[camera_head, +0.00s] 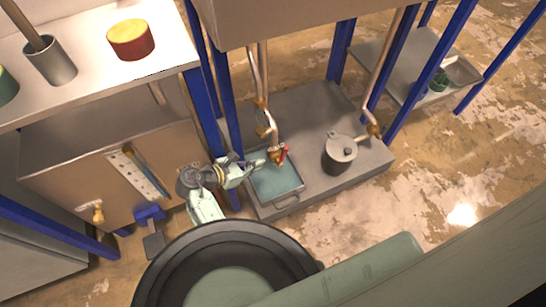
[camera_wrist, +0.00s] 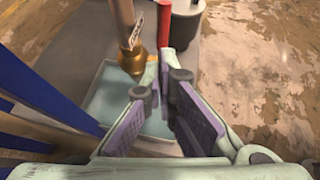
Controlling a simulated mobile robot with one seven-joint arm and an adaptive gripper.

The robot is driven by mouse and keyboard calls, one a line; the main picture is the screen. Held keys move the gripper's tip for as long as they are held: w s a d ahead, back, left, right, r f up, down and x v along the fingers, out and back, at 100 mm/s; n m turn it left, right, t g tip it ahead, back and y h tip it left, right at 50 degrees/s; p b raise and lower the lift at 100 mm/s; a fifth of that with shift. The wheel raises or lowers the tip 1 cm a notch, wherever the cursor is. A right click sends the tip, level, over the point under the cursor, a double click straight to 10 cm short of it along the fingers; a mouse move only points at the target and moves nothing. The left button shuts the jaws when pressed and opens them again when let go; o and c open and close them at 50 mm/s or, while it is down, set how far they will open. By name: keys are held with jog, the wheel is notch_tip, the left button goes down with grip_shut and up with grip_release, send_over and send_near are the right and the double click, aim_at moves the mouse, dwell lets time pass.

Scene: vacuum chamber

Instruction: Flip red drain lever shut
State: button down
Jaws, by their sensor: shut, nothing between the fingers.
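The red drain lever (camera_head: 283,153) sits on a brass valve (camera_head: 275,156) at the lower end of a copper pipe, above a tray of bluish liquid (camera_head: 262,186). In the wrist view the lever (camera_wrist: 163,62) stands up as a red bar just beyond the fingers, to the right of the brass valve (camera_wrist: 131,58). My gripper (camera_head: 262,162) reaches in from the left, close to the valve. In the wrist view my gripper (camera_wrist: 163,84) is shut and empty, its fingertips near the lever's lower end. I cannot tell whether they touch it.
A grey lidded pot (camera_head: 340,155) stands right of the tray on the grey platform (camera_head: 310,110). Blue posts (camera_head: 226,95) rise close behind my arm. A bench with a red and yellow round object (camera_head: 130,40) is at upper left.

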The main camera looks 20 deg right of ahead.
aim_at(284, 154)
jog(key=r+x, duration=0.1)
jog(key=x, duration=0.6)
jog(key=shift+w+d, duration=0.15)
jog(key=shift+d, duration=0.3)
jog(key=shift+w, duration=0.1)
